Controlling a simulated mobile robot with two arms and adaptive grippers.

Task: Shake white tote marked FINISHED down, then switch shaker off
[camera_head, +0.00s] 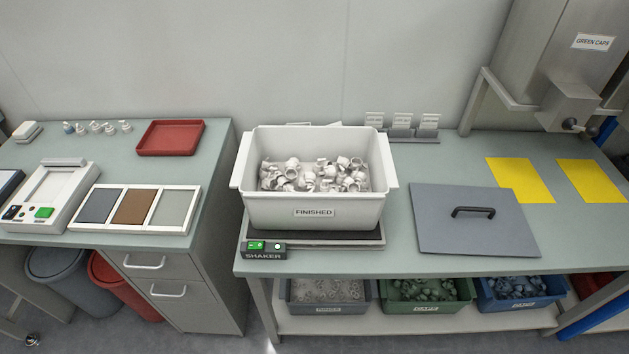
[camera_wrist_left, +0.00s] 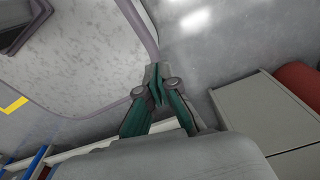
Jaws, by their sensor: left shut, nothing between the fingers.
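The white tote (camera_head: 314,208) marked FINISHED stands on the shaker (camera_head: 320,240) on the right bench. White parts (camera_head: 314,175) lie heaped in it, with the surface uneven. The shaker's switch box (camera_head: 264,248) at its front left corner shows a green switch and a lit green lamp. My left gripper (camera_wrist_left: 155,85) shows in the left wrist view, shut and empty, over the floor and away from the tote. Neither gripper is in the head view.
A grey lid (camera_head: 473,220) with a black handle lies right of the tote, near yellow mats (camera_head: 520,180). A red tray (camera_head: 170,137) and a panelled tray (camera_head: 134,208) are on the left bench. Bins (camera_head: 427,308) sit on the shelf below. A gap separates the benches.

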